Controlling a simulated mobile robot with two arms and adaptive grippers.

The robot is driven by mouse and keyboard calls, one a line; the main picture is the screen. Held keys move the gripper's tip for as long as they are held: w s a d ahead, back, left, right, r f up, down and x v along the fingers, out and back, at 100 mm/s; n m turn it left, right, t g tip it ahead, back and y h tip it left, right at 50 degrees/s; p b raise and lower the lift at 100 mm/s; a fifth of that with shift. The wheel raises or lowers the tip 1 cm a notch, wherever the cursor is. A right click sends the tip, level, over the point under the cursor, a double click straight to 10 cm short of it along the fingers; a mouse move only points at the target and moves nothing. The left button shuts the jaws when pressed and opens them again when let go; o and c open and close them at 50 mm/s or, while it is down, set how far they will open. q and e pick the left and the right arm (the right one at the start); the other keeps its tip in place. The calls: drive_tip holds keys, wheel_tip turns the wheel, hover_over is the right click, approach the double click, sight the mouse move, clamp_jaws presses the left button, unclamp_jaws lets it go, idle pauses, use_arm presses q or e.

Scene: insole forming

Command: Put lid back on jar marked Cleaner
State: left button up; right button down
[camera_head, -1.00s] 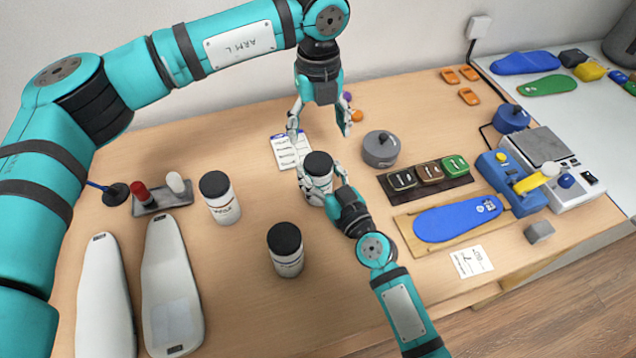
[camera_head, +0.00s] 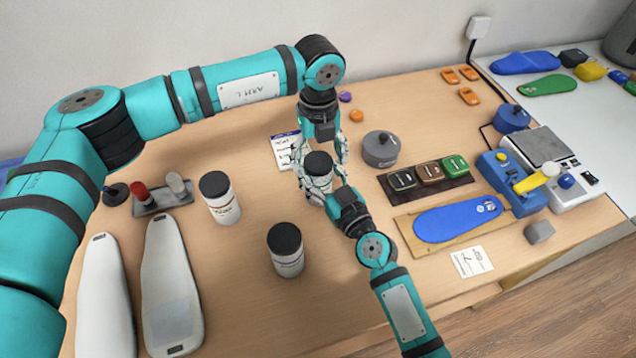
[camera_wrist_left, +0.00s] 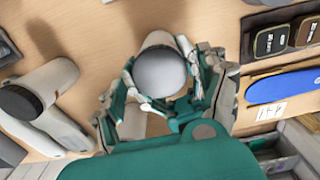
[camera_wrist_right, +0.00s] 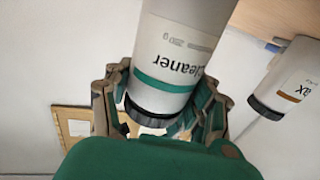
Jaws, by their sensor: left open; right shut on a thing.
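The jar marked Cleaner (camera_wrist_right: 180,50) is white with a green band. It stands on the table in the head view, mostly hidden by fingers. Its black lid (camera_head: 318,163) sits at the jar's top; I cannot tell how firmly it is seated. The lid's round top fills the middle of the left wrist view (camera_wrist_left: 160,71). My right gripper (camera_head: 318,190) is shut on the jar's body from the front. My left gripper (camera_head: 321,160) points down over the jar, open, with its fingers on either side of the lid; contact is unclear.
Two other white jars with black lids, a nearer one (camera_head: 286,250) and a left one (camera_head: 220,198), stand to the left. A grey round pot (camera_head: 380,149) and a dark tray of tins (camera_head: 459,187) are to the right. A paper note (camera_head: 284,150) lies behind.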

use_arm(q)
drive_tip(key=c, duration=1.1)
drive_tip(key=o, duration=1.1)
drive_tip(key=shift+o, duration=0.2)
drive_tip(key=shift+r, duration=0.1)
drive_tip(key=shift+r, duration=2.2)
drive_tip(key=shift+o, duration=0.2)
drive_tip(key=o, duration=0.4)
